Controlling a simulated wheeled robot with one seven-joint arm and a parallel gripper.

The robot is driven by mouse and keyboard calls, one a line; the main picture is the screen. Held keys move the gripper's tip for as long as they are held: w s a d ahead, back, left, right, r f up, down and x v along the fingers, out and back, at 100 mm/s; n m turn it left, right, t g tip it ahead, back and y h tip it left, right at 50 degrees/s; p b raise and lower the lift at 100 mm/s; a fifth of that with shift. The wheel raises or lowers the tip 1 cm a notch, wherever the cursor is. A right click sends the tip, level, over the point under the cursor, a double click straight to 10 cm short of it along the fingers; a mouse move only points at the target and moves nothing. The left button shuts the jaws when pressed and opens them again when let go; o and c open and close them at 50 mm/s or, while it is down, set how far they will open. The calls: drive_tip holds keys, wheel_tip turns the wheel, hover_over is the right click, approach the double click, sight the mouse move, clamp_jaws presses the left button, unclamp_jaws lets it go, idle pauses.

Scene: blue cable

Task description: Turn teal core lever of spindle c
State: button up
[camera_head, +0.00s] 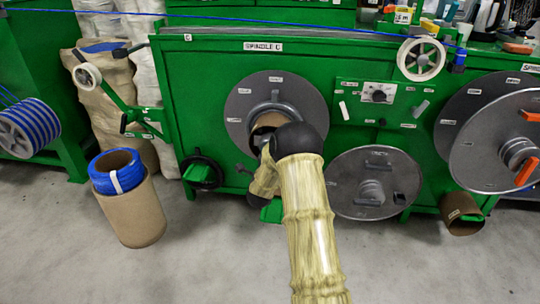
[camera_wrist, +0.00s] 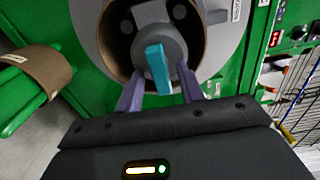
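The teal core lever (camera_wrist: 156,60) sticks out from the grey hub (camera_wrist: 158,35) of spindle C in the wrist view. A brown cardboard core (camera_wrist: 112,52) surrounds the hub. My gripper (camera_wrist: 160,77) is open, its two purple fingers on either side of the lever with gaps between. I cannot tell how deep the fingers reach. In the head view the round grey plate (camera_head: 243,105) of spindle C sits on the green machine below the "SPINDLE C" label (camera_head: 263,46). My arm hides the lever and gripper there.
A control panel (camera_head: 378,95) is right of the spindle. A loose grey disc (camera_head: 345,195) leans below it. A cardboard tube with blue cable (camera_head: 132,210) stands at left. A black handwheel (camera_head: 203,172) is left of the spindle. The front floor is mostly clear.

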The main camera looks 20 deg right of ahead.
drive_tip(key=shift+s+a, duration=0.1)
drive_tip(key=p+v, duration=0.3)
drive_tip(key=v, duration=1.4)
drive_tip(key=shift+p, duration=0.3)
drive_tip(key=shift+a, duration=0.15)
